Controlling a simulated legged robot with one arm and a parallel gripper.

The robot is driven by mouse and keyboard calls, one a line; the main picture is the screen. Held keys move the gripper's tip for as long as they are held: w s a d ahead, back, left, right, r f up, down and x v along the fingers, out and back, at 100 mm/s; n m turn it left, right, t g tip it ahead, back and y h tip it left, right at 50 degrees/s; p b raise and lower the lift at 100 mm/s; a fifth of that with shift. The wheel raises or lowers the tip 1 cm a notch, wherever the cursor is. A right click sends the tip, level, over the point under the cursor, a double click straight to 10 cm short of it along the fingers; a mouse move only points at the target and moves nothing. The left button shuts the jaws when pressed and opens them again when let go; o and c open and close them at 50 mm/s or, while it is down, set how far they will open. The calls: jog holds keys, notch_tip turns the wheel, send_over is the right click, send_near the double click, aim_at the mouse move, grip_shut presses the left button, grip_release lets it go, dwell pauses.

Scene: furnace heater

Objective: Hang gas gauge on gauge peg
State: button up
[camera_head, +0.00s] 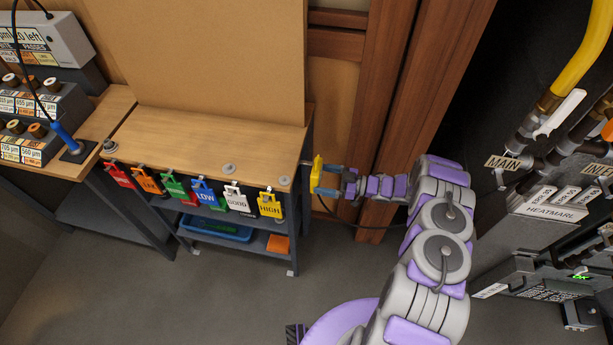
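A yellow object (316,172), which looks like the gas gauge, is upright at the right end of the wooden bench. A thin dark cable curves down and right from near it. My gripper (328,180) comes in from the right, just beside it. Its two bluish fingers are spread apart, with a visible gap between them, and their tips are at or very near the yellow object. I cannot tell whether they touch it. The gauge peg cannot be made out; a small part at the bench end beside the yellow object is too small to tell.
Coloured tags, including a blue LOW tag (206,195) and a yellow HIGH tag (270,204), hang along the bench's front edge (160,190). A blue tray (215,228) sits on the shelf below. The floor in front is clear.

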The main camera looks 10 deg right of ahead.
jog(key=v, duration=0.3)
jog(key=shift+s+d+b, duration=0.1)
jog(key=shift+d+b, duration=0.1)
jog(key=shift+b, duration=0.15)
dwell(0.3)
